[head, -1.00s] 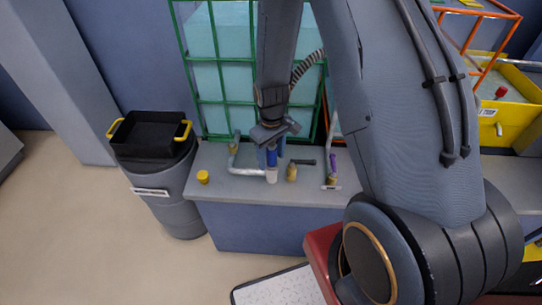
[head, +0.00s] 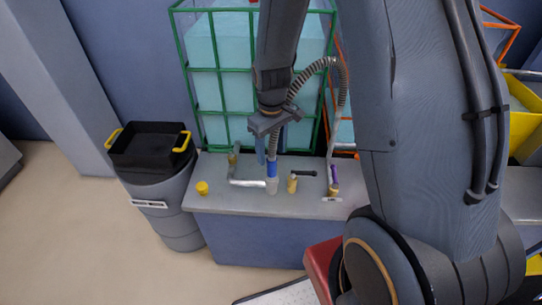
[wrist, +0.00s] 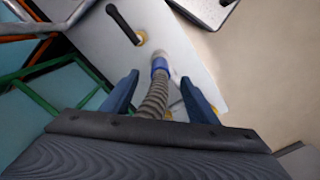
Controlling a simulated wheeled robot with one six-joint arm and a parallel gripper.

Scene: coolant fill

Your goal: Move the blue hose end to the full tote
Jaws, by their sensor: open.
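The blue hose end (head: 272,169) stands upright on the grey bench, its blue collar above a pale lower part. Its ribbed hose rises past my gripper and arcs over to a pipe at the right. My gripper (head: 272,145) is open above the blue collar, with fingers on either side of the hose. In the wrist view, the ribbed hose (wrist: 153,100) runs between the two spread fingers, and the blue collar (wrist: 159,66) lies beyond them. A green-caged tote (head: 225,90) with pale blue contents reaching high stands behind the bench. An orange-caged tote (head: 345,145) is mostly hidden by my arm.
On the bench (head: 225,202) are a yellow cap (head: 202,188), a silver bent pipe (head: 246,182), a black-handled brass valve (head: 292,184) and a purple-handled fitting (head: 334,178). A grey bin (head: 165,205) with a black tray (head: 150,148) stands left. Open floor lies at front left.

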